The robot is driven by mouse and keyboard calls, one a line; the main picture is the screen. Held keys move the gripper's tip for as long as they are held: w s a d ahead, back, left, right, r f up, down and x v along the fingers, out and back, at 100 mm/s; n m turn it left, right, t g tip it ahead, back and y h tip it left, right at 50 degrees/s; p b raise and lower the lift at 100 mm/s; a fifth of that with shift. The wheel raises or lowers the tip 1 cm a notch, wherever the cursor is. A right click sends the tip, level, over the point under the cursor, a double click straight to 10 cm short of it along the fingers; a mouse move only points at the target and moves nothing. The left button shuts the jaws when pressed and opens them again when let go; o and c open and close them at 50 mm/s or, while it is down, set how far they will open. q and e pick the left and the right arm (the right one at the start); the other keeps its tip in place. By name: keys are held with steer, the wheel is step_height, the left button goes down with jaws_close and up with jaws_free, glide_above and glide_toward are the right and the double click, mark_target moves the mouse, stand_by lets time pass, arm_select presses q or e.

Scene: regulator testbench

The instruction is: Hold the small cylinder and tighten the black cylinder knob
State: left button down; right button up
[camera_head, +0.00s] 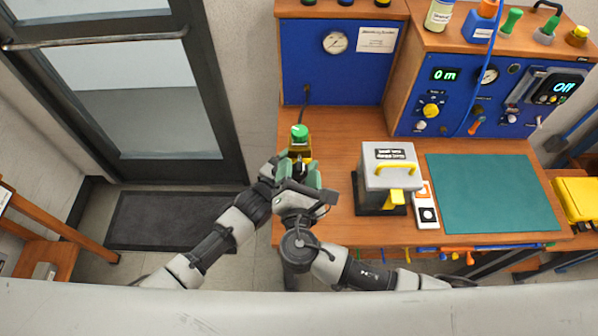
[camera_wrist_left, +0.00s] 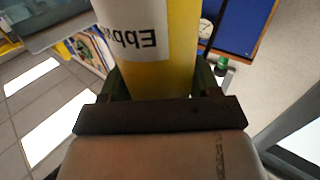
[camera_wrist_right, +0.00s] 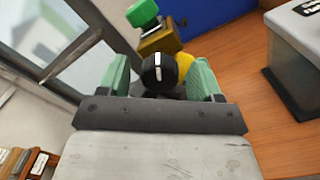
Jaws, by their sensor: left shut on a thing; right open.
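The small cylinder (camera_wrist_left: 182,75) is yellow with a white label. It fills the gap between the fingers of my left gripper (camera_wrist_left: 160,88), which is shut on it. In the right wrist view a black round knob (camera_wrist_right: 159,73) with a white line faces me. My right gripper (camera_wrist_right: 160,80) is open, with one green finger on each side of the knob; I cannot tell whether they touch it. A bit of yellow (camera_wrist_right: 186,62) shows behind the knob. In the head view my right gripper (camera_head: 299,176) is at the table's left edge and partly hides the left one.
A brass fitting with a green cap (camera_head: 299,132) is just beyond the grippers. A grey box with a yellow handle (camera_head: 390,172) stands to the right on the wooden table. Blue gauge panels (camera_head: 345,75) line the back.

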steer(key=shift+s, duration=0.1)
steer(key=s, duration=1.1)
steer(key=shift+s, duration=0.4)
